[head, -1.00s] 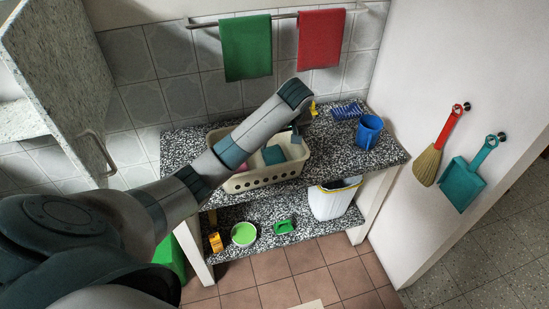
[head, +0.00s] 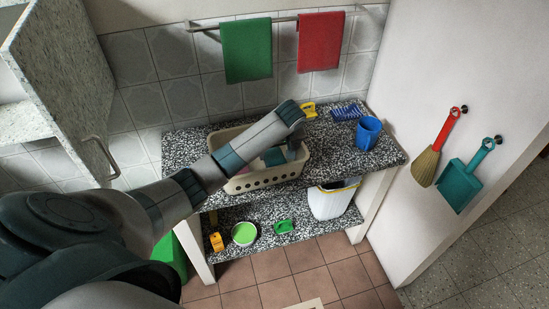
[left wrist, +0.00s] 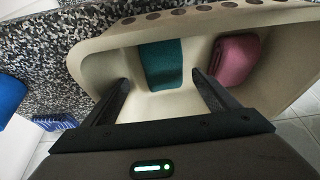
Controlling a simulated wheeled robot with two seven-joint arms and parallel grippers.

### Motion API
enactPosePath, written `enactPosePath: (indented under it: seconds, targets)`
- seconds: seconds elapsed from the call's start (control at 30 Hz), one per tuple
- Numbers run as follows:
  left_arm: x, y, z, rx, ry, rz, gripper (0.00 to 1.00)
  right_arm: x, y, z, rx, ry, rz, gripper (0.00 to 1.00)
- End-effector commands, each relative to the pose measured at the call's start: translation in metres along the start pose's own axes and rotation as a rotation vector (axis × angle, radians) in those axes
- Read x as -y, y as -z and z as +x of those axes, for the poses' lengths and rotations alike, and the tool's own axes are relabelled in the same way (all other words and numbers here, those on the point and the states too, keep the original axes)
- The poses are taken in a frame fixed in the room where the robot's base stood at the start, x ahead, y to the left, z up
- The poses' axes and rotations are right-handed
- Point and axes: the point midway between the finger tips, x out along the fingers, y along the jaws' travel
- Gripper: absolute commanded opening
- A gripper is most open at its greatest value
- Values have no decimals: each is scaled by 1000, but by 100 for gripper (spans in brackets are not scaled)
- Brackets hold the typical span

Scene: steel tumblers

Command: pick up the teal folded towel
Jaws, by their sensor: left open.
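The teal folded towel (head: 274,157) lies in the beige basket (head: 262,180) on the speckled counter, partly hidden by my left arm in the head view. In the left wrist view the towel (left wrist: 162,66) lies inside the basket (left wrist: 95,55), just beyond the fingertips. My left gripper (head: 293,153) points down over the basket. Its two fingers (left wrist: 160,82) are spread, one to each side of the towel's near end in the picture, with nothing between them. I cannot tell how far above the towel they are. My right gripper is not in view.
A pink folded towel (left wrist: 235,58) lies beside the teal one in the basket. A blue cup (head: 368,132), a blue brush (head: 346,112) and a yellow item (head: 308,110) stand on the counter to the right. Green (head: 246,50) and red (head: 319,42) towels hang behind.

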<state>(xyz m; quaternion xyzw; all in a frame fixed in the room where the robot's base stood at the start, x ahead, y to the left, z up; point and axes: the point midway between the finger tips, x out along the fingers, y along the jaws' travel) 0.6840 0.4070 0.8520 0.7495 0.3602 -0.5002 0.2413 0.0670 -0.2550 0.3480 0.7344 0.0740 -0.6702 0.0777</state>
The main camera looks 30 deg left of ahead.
Motion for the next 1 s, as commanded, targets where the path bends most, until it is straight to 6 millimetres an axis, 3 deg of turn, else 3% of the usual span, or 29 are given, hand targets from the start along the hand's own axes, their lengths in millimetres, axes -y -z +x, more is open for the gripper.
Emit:
enactPosePath:
  seconds: [0.17,0.4,0.87,0.9,1.0]
  targets:
    - [7,-6,20,2,6,2,81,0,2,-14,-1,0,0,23]
    - [6,-6,41,0,2,1,81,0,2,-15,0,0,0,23]
    - [5,-6,42,0,1,1,81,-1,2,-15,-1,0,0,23]
    - [5,-6,42,0,1,1,79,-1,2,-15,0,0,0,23]
    - [5,-6,42,0,1,1,55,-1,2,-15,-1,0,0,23]
